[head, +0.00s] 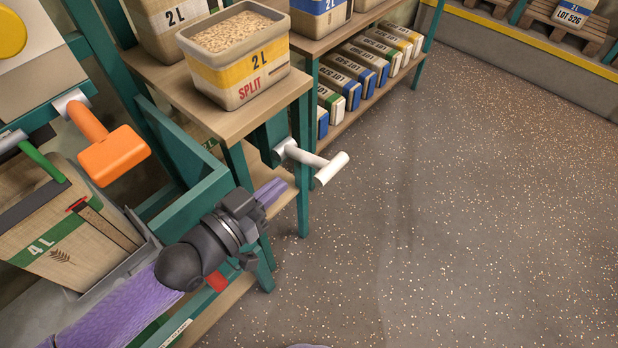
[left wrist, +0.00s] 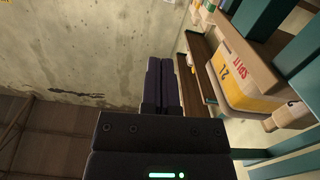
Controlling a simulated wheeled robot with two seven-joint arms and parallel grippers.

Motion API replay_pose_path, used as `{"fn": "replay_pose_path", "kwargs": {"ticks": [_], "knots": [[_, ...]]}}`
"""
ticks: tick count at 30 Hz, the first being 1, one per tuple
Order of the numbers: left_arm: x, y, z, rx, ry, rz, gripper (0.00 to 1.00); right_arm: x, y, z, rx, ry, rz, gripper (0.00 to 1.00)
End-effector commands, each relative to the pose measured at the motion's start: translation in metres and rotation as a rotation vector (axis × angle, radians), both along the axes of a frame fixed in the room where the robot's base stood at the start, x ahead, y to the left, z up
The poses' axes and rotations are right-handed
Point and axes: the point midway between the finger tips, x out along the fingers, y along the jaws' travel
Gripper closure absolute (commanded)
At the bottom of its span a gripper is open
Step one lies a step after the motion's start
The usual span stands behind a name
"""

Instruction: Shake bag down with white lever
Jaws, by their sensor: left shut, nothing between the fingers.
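The white lever (head: 318,165) is a T-shaped handle sticking out to the right from a teal post of the frame. A tan bag (head: 40,232) marked 4 L, with a green band, sits at the left in a grey holder under a clamp bar with a green handle. My left gripper (head: 271,191) is shut and empty. In the head view its purple fingers appear just below and left of the white lever, not gripping it. They show in the left wrist view (left wrist: 162,85) with nothing between them. My right gripper is not in view.
An orange lever (head: 113,155) sticks out above the bag. A 2 L SPLIT tub (head: 240,85) of grain stands on the wooden shelf above the white lever. Boxes (head: 360,75) line the lower shelf. The speckled floor (head: 450,220) to the right is clear.

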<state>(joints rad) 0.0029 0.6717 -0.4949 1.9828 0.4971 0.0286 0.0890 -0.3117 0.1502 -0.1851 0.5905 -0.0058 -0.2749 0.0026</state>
Motion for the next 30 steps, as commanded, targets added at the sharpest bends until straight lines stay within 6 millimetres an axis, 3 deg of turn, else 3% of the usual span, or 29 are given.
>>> {"fn": "replay_pose_path", "kwargs": {"ticks": [11, 24, 30], "knots": [[0.007, -0.004, 0.0, -0.008, -0.003, 0.001, 1.0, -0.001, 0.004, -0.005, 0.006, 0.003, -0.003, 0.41], [0.081, -0.059, -0.009, -0.008, -0.001, -0.001, 1.0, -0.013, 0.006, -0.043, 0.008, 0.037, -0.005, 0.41], [0.084, -0.065, -0.039, -0.004, 0.004, -0.001, 1.0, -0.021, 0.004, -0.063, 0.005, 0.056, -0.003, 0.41]]}}
